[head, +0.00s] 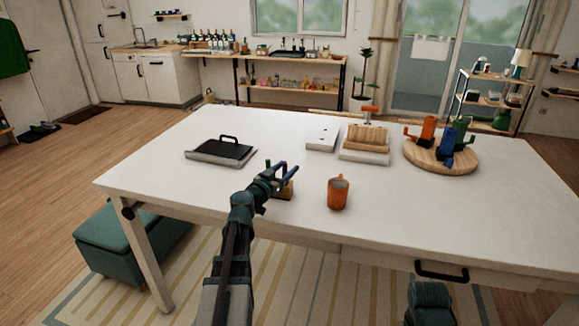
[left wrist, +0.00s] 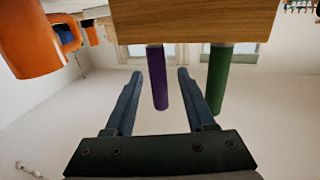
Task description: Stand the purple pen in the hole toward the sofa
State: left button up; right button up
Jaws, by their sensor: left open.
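The purple pen (left wrist: 158,80) stands in a wooden block (left wrist: 195,20) beside a green pen (left wrist: 219,78). The left wrist view shows them upside down. My left gripper (left wrist: 155,72) is open, with one finger on each side of the purple pen; I cannot tell whether either touches it. In the head view my left gripper (head: 283,172) hides most of the wooden block (head: 287,190) and the pens. A white plate (head: 322,138) with small dark spots, possibly holes, lies farther back. No sofa is clearly seen. My right gripper does not show.
An orange mug (head: 338,193) stands just right of the block. A tray with a black handle (head: 222,150) lies to the left. A wooden rack (head: 366,138) and a round board of coloured mugs (head: 441,157) stand at the back right. The table's (head: 470,215) front right is clear.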

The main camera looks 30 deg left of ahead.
pick_arm(q)
jog(key=s, duration=1.1)
jog(key=shift+s, duration=0.2)
jog(key=shift+a, duration=0.1)
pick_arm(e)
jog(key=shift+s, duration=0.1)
